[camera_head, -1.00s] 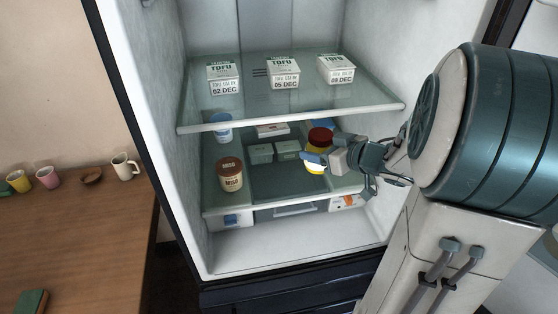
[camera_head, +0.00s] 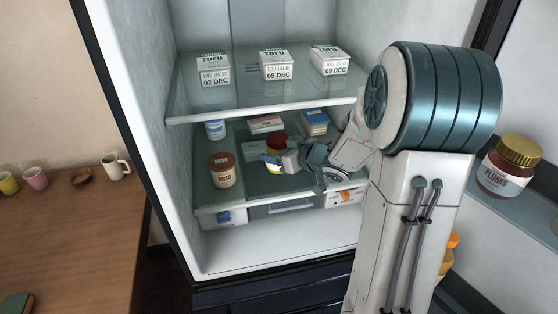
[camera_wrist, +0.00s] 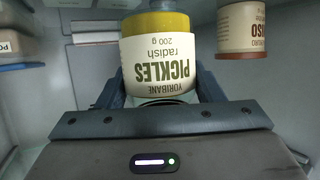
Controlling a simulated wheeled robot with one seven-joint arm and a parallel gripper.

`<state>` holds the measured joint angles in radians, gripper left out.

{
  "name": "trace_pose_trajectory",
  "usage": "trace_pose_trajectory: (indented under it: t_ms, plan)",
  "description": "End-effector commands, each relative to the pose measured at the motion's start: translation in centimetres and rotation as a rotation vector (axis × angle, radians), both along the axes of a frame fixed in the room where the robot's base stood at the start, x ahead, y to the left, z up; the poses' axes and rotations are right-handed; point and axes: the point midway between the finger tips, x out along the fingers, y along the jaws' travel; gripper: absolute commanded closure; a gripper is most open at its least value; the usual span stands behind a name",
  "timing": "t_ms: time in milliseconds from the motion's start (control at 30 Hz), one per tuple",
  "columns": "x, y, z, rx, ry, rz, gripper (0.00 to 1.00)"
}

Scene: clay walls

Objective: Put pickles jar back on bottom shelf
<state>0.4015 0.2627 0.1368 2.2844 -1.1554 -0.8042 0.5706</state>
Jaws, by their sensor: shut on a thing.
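The pickles jar (camera_head: 277,143) has a red lid, yellow contents and a cream label. It is in my gripper (camera_head: 279,165), over the lower glass shelf (camera_head: 254,190) of the open fridge. In the wrist view the pickles jar (camera_wrist: 160,58) sits between the two fingers of my gripper (camera_wrist: 160,88), its label upside down in the picture. My gripper is shut on it. In the head view my gripper hides part of the jar. I cannot tell whether its base touches the shelf.
A miso jar (camera_head: 221,170) stands to the left on the same shelf, also in the wrist view (camera_wrist: 241,28). Boxes (camera_head: 267,124) and a blue-topped tub (camera_head: 215,126) stand behind. The upper shelf (camera_head: 262,104) holds tofu packs. A plums jar (camera_head: 510,165) is on the door.

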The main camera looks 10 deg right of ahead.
Motion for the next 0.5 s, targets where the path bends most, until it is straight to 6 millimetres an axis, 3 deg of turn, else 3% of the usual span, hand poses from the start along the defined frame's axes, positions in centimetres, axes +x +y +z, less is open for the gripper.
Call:
trace_pose_trajectory:
  t_ms: [133, 500]
  plan:
    - [0.0, 0.0, -2.1, 0.003, -0.001, 0.000, 0.81]
    - [0.0, 0.0, -2.5, 0.001, -0.003, 0.000, 0.81]
